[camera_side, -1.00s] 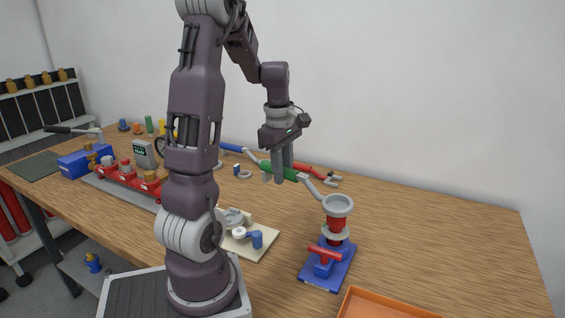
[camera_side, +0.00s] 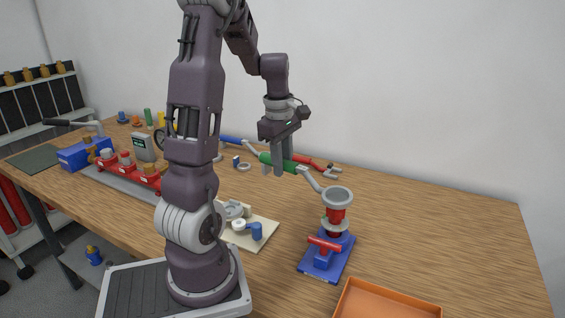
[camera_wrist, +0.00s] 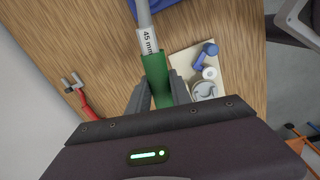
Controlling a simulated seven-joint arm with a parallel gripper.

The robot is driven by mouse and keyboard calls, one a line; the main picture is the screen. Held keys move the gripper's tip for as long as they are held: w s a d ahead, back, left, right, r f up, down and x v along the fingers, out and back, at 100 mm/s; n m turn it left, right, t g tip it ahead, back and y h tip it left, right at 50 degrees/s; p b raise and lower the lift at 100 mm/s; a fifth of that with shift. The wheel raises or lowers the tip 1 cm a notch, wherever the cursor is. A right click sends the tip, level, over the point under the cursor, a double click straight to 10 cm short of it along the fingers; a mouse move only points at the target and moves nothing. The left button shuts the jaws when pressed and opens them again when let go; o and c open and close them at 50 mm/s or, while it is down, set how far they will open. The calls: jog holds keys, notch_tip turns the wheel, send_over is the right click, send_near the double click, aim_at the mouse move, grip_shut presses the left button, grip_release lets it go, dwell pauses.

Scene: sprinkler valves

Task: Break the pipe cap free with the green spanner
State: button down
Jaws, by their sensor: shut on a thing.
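The green spanner has a green handle (camera_side: 289,166) and a grey shaft (camera_side: 312,182). My gripper (camera_side: 279,170) is shut on the green handle, above the bench. In the wrist view the handle (camera_wrist: 157,78) runs between my fingers, and the shaft is labelled 45 mm (camera_wrist: 148,41). The shaft slopes down to the grey round cap (camera_side: 338,195) on top of a red pipe (camera_side: 335,215). The pipe stands upright in a blue vice (camera_side: 320,266) with a red handle. I cannot tell how the spanner's jaw sits on the cap; the wrist view cuts it off.
A red-handled wrench (camera_side: 305,161) and a blue-handled one (camera_side: 232,140) lie behind. A cream board (camera_side: 262,238) with a blue fitting is left of the vice. An orange tray (camera_side: 385,304) is at the front. The bench right of the vice is clear.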

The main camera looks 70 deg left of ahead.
jog(key=shift+f, duration=2)
jog(key=s+d+r+n, duration=0.3)
jog(key=s+d+n, duration=0.2)
jog(key=d+n, duration=0.1)
jog(key=shift+s+d+r+n, duration=0.15)
jog(key=shift+d+n, duration=0.15)
jog(key=shift+d, duration=0.1)
jog(key=c, duration=1.8)
grip_release()
grip_shut()
jog(key=shift+s+r, duration=0.15)
jog(key=shift+r, duration=2.35)
